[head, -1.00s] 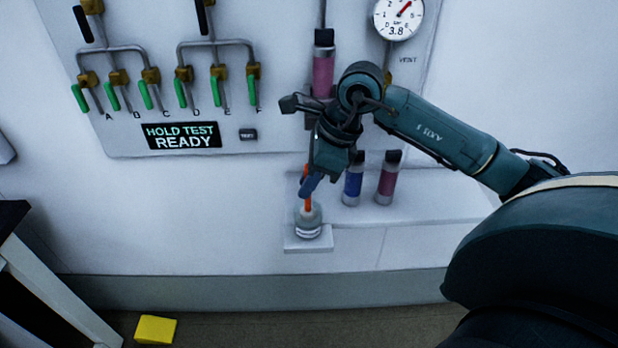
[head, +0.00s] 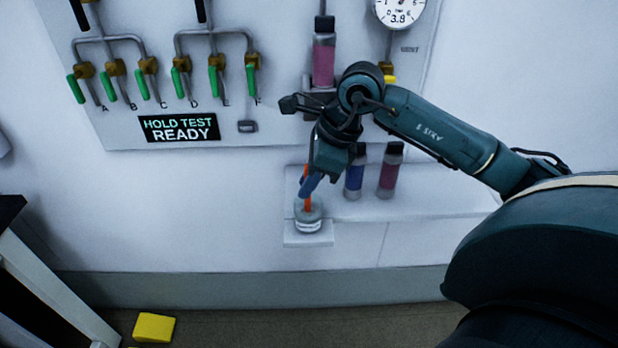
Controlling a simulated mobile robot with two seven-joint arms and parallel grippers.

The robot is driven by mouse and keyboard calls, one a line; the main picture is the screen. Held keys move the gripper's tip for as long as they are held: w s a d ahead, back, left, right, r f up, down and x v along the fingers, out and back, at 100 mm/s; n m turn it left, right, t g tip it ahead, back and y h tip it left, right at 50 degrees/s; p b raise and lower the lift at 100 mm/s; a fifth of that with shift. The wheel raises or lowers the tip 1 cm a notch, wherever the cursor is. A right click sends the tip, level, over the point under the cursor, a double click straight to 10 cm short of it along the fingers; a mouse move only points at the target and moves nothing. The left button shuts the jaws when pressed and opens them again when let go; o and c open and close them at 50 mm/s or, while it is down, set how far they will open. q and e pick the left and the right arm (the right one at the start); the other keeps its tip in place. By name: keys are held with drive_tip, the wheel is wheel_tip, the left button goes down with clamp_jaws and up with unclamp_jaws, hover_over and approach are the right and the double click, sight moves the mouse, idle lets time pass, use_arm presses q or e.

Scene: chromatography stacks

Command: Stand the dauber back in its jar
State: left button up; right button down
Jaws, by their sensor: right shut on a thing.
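The dauber (head: 308,202) has an orange handle and stands nearly upright. Its lower end is at the mouth of the jar (head: 308,222); I cannot tell how deep it sits. The jar is small, clear and grey with a pale label, and it stands on a small white ledge (head: 308,241). My right gripper (head: 309,185) is above the jar, pointing down, shut on the dauber's handle. Its fingers hide part of the handle. My left gripper is not in view.
A blue column (head: 354,176) and a purple column (head: 389,174) stand on the shelf (head: 430,202) just right of the jar. Another pink column (head: 323,60) is on the panel above. Green valve levers (head: 215,82) are at upper left. A yellow block (head: 154,327) lies on the floor.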

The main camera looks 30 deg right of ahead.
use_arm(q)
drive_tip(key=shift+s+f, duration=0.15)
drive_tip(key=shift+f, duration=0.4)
use_arm(e)
drive_tip(key=shift+f, duration=0.35)
drive_tip(key=c, duration=0.8)
unclamp_jaws()
drive_tip(key=shift+c, duration=0.2)
drive_tip(key=shift+r, duration=0.1)
drive_tip(key=shift+r+p, duration=2.25)
drive_tip(key=shift+r, duration=1.2)
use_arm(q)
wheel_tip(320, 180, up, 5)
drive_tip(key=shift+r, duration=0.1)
